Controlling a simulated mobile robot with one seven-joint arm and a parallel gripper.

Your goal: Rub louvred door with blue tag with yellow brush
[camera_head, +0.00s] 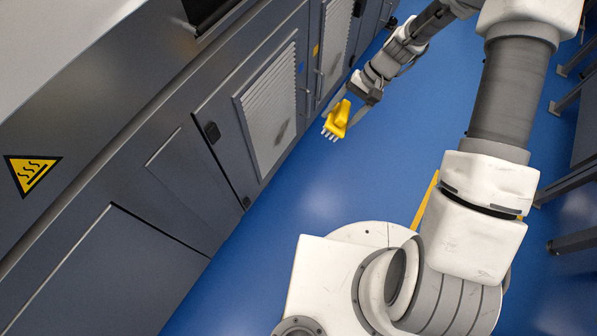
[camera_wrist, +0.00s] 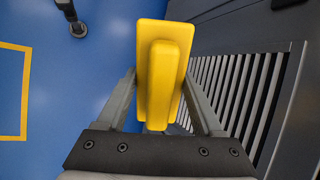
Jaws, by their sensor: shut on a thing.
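The yellow brush (camera_head: 339,116) is held in my gripper (camera_head: 347,112), with its pale bristle tufts pointing down and left in the head view. In the wrist view the brush (camera_wrist: 163,75) sits between the two fingers, its handle towards the camera and its bristles hidden. The louvred door (camera_head: 240,131) with a small blue tag (camera_head: 302,66) near its upper right is on the grey cabinet front. Its pale louvre panel (camera_head: 268,100) carries a dark smudge at the lower right. The brush is apart from the door, to its right. Louvres (camera_wrist: 232,90) also show right of the brush in the wrist view.
Another louvred door (camera_head: 337,36) lies farther along, with an orange-yellow tag (camera_head: 315,49) beside it. A hot-surface warning sign (camera_head: 28,172) is at left. The blue floor (camera_head: 310,195) beside the cabinets is open. Dark frames (camera_head: 575,180) stand right.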

